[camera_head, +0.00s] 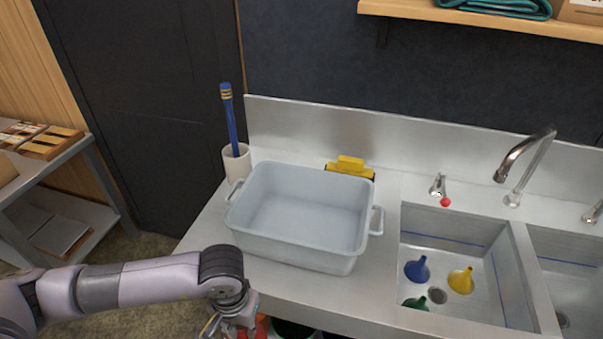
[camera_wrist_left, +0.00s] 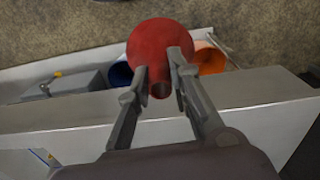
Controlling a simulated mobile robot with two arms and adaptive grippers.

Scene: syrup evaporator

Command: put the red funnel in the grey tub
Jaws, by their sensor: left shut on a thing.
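The red funnel (camera_wrist_left: 161,45) is between the fingers of my left gripper (camera_wrist_left: 162,85) in the left wrist view, gripped near its narrow spout. In the head view my left gripper (camera_head: 236,318) is at the bottom, in front of the counter's front edge and below the grey tub. A bit of the red funnel (camera_head: 261,329) shows beside it. The grey tub (camera_head: 300,252) stands on the steel counter at the left of the sinks. It has two side handles and its inside looks empty. My right gripper is not in view.
A white cup (camera_head: 236,163) with a blue brush (camera_head: 230,118) stands behind the tub's left end. A yellow object (camera_head: 350,165) sits behind the tub. The sink (camera_head: 447,236) at right holds blue (camera_head: 417,269), yellow (camera_head: 461,280) and green (camera_head: 415,304) funnels.

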